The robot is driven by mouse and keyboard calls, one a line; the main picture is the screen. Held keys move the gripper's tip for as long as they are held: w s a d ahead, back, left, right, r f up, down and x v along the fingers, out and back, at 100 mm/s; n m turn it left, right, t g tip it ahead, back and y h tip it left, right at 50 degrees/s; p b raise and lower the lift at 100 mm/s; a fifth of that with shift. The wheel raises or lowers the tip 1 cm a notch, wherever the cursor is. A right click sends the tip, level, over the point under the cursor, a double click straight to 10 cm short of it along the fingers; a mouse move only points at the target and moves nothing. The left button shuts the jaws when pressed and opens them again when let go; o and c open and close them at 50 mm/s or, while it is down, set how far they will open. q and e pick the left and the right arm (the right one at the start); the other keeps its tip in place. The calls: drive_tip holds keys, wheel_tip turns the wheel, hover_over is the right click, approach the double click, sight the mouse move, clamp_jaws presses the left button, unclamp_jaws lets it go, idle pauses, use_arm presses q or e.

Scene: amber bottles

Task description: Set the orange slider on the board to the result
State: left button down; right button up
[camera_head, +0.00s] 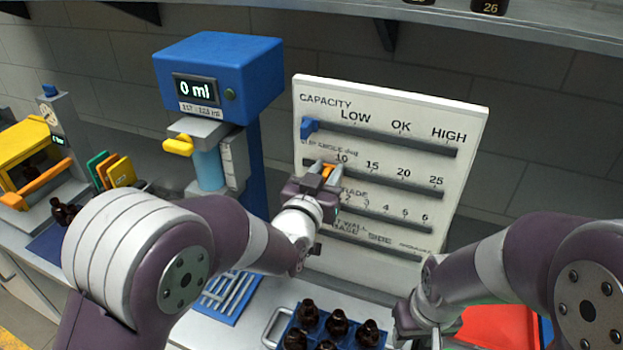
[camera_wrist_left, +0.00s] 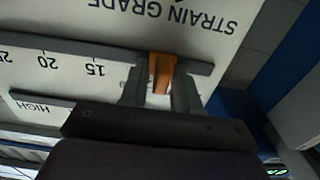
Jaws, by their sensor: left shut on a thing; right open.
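The white board (camera_head: 455,125) stands upright with several slider tracks. The orange slider (camera_head: 327,171) sits on the second track, near the 10 mark at its left part. My left gripper (camera_head: 322,177) is shut on the orange slider; the left wrist view shows the slider (camera_wrist_left: 161,72) between its two fingers (camera_wrist_left: 160,90), upside down. The arm hides parts of the lower tracks. A blue slider (camera_head: 310,128) stands at the left end of the top CAPACITY track. My right gripper (camera_head: 425,322) is open and empty, low in front of the board; its fingers are only partly clear.
A blue machine (camera_head: 255,75) with a "0 ml" display stands left of the board. A blue crate (camera_head: 290,337) of amber bottles (camera_head: 337,324) stands in front, beside a red tray (camera_head: 498,328). A yellow device (camera_head: 30,150) is at far left.

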use_arm(q)
drive_tip(key=shift+s+d+r, duration=0.1)
drive_tip(key=shift+s+d, duration=0.15)
drive_tip(key=shift+d, duration=0.35)
drive_tip(key=shift+s+d, duration=0.25)
drive_tip(key=shift+d, duration=0.35)
drive_tip(key=shift+w+a, duration=0.1)
drive_tip(key=shift+a, duration=0.1)
drive_tip(key=c, duration=1.2)
unclamp_jaws()
drive_tip(key=shift+w+a, duration=0.1)
drive_tip(key=shift+a, duration=0.2)
drive_tip(key=shift+o, duration=0.4)
drive_tip(key=shift+a, duration=0.15)
drive_tip(key=b+v, duration=0.4)
drive_tip(key=v, duration=0.9)
use_arm(e)
drive_tip(key=f, duration=0.3)
drive_tip(key=d+f, duration=0.1)
drive_tip(key=shift+s+f, duration=0.25)
drive_tip(key=shift+f, duration=0.1)
use_arm(q)
drive_tip(key=shift+d, duration=0.2)
